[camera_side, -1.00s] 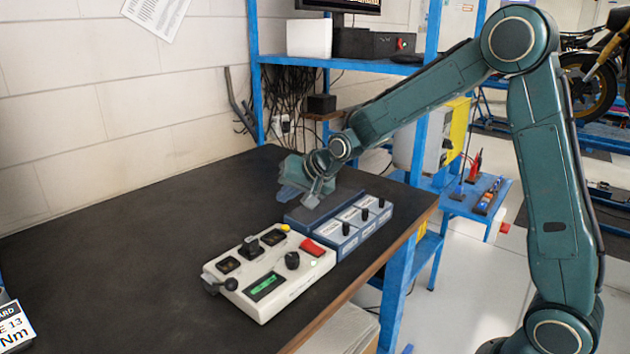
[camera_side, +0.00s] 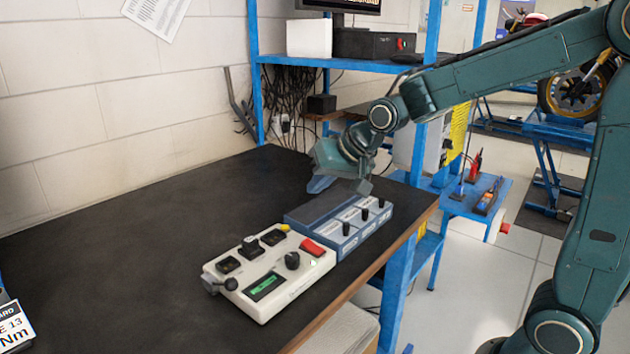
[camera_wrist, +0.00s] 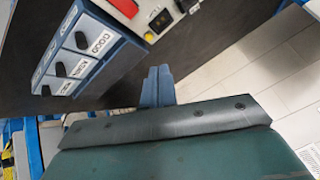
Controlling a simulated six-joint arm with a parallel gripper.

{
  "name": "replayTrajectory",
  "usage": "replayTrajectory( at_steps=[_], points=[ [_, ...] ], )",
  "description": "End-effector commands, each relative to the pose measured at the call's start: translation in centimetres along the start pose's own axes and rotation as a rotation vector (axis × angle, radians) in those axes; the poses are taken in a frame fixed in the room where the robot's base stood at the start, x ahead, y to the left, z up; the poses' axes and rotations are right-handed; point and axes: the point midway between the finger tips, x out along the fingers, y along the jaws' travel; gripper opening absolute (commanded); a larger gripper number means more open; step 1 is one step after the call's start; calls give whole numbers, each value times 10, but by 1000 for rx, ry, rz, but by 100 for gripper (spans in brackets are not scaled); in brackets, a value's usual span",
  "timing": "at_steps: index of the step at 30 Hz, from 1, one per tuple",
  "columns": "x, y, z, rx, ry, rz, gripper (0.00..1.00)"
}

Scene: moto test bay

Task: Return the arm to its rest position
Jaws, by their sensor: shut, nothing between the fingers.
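My gripper (camera_side: 318,184) is above the back part of the dark table, behind and above the blue box with several black knobs (camera_side: 345,228). Its blue fingers point down and left and touch nothing that I can see. In the wrist view the two fingers (camera_wrist: 157,88) lie side by side, shut and empty. The blue box (camera_wrist: 88,45) is at the upper left there, apart from the fingers. My arm reaches in from the right in the side view.
A white control box (camera_side: 268,272) with a red switch and green display stands in front of the blue box. A blue shelf frame (camera_side: 256,75) stands behind. A blue side stand (camera_side: 470,205) holds tools at the right.

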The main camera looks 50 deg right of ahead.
Motion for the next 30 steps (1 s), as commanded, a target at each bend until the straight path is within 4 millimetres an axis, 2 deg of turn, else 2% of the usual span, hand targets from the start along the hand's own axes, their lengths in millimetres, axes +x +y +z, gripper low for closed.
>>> replayTrajectory(
  at_steps=[3, 15, 24, 30],
  points=[
    [-29, 4, 15, -59, -16, 15, 0],
    [-109, 28, 78, -250, -87, 63, 0],
    [-154, 53, 133, -384, -148, 88, 0],
    [-171, 68, 160, -446, -181, 96, 0]
  ],
)
